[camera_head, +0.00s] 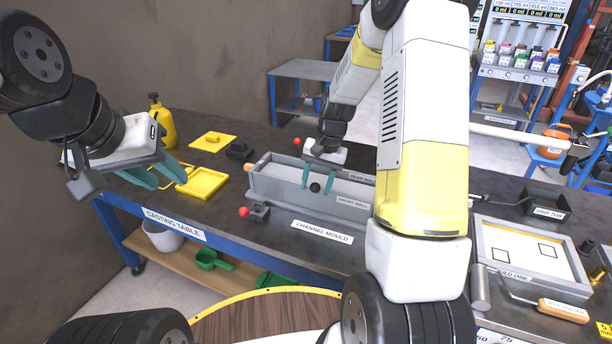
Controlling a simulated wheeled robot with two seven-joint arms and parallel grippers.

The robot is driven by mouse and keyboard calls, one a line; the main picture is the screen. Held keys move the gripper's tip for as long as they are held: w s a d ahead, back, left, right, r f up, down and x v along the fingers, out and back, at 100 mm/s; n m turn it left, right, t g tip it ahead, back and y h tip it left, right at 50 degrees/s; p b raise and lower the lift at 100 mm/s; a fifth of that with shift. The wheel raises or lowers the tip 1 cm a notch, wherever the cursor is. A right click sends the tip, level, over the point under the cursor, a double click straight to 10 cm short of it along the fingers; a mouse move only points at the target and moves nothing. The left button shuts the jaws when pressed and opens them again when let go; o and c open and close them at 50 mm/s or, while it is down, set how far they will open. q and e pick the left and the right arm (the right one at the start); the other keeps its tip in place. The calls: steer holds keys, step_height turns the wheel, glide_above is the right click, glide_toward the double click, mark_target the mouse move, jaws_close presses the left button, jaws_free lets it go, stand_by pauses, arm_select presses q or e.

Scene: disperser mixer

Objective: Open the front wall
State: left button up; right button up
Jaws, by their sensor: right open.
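The grey channel mould (268,178) lies on the casting table, and its front wall (283,196) faces me with its label at the right. A black round knob (315,188) sits at the front wall. My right gripper (318,186) reaches down over the mould, open, with a teal finger on each side of the knob; I cannot tell whether they touch it. My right forearm hides the mould's right end. My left gripper (163,177) is at the left above the table, its teal fingers apart and empty.
A red-knobbed clamp (260,212) stands at the mould's front left corner, and another red knob (296,141) is behind. Yellow pieces (202,183) and a yellow bottle (161,122) are at the left. A framed mould (530,252) and trowel (562,311) lie right.

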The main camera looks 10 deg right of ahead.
steer(key=shift+a+f, duration=0.15)
steer(key=shift+f, duration=0.55)
jaws_close()
stand_by(1.0)
